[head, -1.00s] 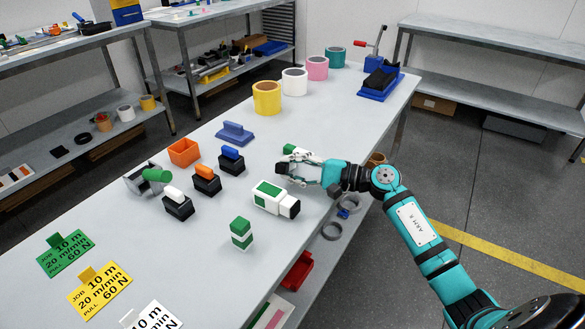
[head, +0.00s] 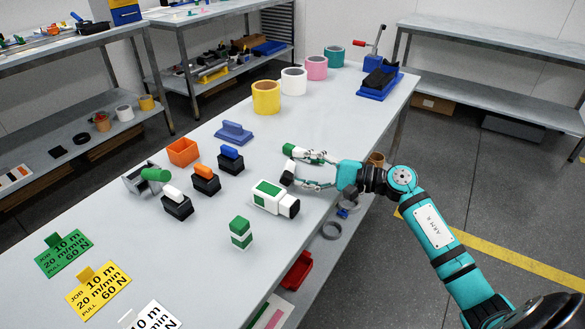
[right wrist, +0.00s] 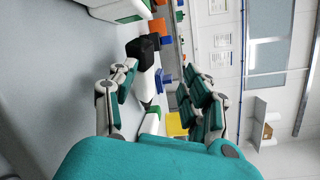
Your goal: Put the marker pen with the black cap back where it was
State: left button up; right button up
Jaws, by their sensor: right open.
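The marker pen (right wrist: 147,72) has a white body and a black cap; in the right wrist view it shows just beyond and between the fingers. In the head view its black cap (head: 287,178) shows at the fingertips, close to the far side of the white-and-green box. My right gripper (head: 302,167) is open, low over the table's right side. A green-capped white item (head: 289,149) is beside its far finger; in the wrist view it shows below the pen (right wrist: 151,123). I cannot tell whether any finger touches the pen. My left gripper is not in view.
The white-and-green box (head: 270,195) with a black end lies just nearer than the gripper. A green-and-white block (head: 241,233) stands nearer still. Black blocks with white, orange and blue tops (head: 231,160) stand to the left. Tape rolls (head: 267,97) line the back.

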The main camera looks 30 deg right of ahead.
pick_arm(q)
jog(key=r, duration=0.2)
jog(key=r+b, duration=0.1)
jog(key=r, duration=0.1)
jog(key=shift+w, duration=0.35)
pick_arm(e)
jog(key=v, duration=0.8)
jog(key=shift+s+d, duration=0.15)
jog(key=shift+s, duration=0.15)
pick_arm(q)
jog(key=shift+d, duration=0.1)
pick_arm(e)
jog(key=shift+r, duration=0.1)
